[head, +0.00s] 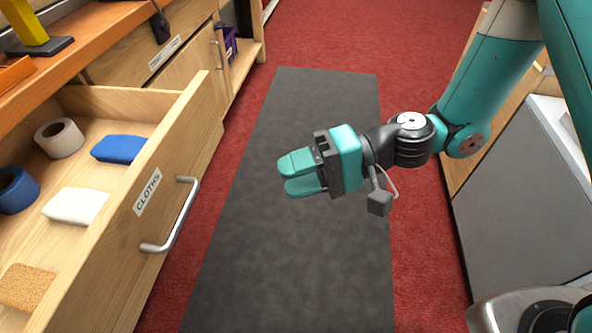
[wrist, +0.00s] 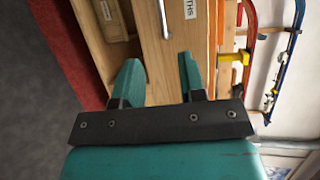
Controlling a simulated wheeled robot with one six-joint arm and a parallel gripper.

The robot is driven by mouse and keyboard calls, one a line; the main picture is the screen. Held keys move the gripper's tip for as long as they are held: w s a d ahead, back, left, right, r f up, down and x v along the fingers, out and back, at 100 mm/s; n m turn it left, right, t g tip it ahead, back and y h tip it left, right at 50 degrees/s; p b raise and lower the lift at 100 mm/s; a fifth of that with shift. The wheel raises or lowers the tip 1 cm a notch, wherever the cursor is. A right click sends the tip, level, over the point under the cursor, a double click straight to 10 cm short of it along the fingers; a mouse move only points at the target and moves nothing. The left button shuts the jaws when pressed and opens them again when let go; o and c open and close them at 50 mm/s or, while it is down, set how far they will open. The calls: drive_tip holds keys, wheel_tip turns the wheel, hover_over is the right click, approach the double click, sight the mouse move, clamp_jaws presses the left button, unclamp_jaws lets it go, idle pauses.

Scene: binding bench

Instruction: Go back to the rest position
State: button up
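My gripper (head: 284,176) is in the head view, held out above the grey floor mat. Its two teal fingers are apart with nothing between them, and the gap also shows in the wrist view (wrist: 158,74). The fingers point left, toward the open wooden drawer (head: 182,130) labelled CLOTHS, and stay clear of its handle (head: 178,218). In the wrist view the drawer's handle (wrist: 163,18) lies beyond the fingers.
The drawer holds a white roll (head: 59,138), blue roll (head: 17,190), blue block (head: 118,149), white block (head: 75,206) and tan block (head: 28,288). The mat (head: 290,275) is clear. A grey cabinet (head: 525,205) stands right. A purple bin (head: 231,46) sits at the back.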

idle(0.4)
drive_tip(key=s+d+r+n+t+h, duration=0.2)
drive_tip(key=s+d+r+n+h, duration=0.1)
drive_tip(key=s+d+r+h, duration=0.25)
drive_tip(key=s+d+r+n+t+h, duration=0.2)
drive_tip(key=d+r+h, duration=0.35)
drive_tip(key=d, duration=0.35)
wheel_tip(320, 180, up, 28)
drive_tip(key=p, duration=2.8)
drive_tip(key=shift+s+d, duration=0.15)
drive_tip(key=shift+d, duration=0.1)
drive_tip(key=shift+r, duration=0.1)
